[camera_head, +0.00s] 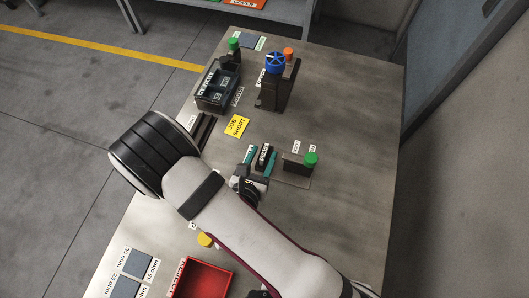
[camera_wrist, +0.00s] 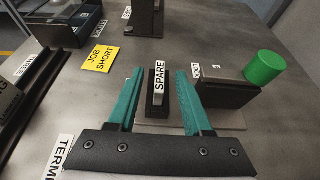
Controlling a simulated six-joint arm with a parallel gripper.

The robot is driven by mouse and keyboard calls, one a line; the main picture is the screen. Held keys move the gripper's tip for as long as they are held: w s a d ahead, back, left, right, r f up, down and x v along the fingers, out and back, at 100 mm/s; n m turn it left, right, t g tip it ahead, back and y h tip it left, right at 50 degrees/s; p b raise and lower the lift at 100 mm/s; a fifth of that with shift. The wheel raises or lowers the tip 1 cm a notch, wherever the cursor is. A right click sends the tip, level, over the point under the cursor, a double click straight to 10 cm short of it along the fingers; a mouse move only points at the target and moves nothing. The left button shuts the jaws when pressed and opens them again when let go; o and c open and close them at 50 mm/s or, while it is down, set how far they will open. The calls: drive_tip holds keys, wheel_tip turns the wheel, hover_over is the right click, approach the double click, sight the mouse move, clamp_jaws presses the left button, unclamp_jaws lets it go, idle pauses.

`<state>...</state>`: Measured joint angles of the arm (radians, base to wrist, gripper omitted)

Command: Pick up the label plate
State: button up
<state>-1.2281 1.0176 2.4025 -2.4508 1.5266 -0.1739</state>
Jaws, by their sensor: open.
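My gripper (camera_wrist: 160,78) has two teal fingers, apart, and it also shows in the head view (camera_head: 259,159). They stand on either side of a dark block marked SPARE (camera_wrist: 159,76), with a gap visible on each side. A small grey piece (camera_wrist: 160,98) shows at the middle of this block, below the SPARE label; I take it as the label plate, but cannot be sure. Nothing is held. A flat yellow card reading JOB SHORT (camera_wrist: 101,59) lies on the table to the left and also shows in the head view (camera_head: 237,126).
A dark block with a green knob (camera_wrist: 264,68) stands close right of the fingers. A black tray (camera_head: 218,89) and a blue-wheeled fixture (camera_head: 275,63) stand farther back. A red bin (camera_head: 203,280) is in front. Bare table (camera_head: 350,130) lies to the right.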

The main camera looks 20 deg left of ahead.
drive_tip(key=shift+w+f, duration=0.25)
drive_tip(key=shift+w, duration=0.35)
clamp_jaws()
drive_tip(key=shift+r, duration=0.1)
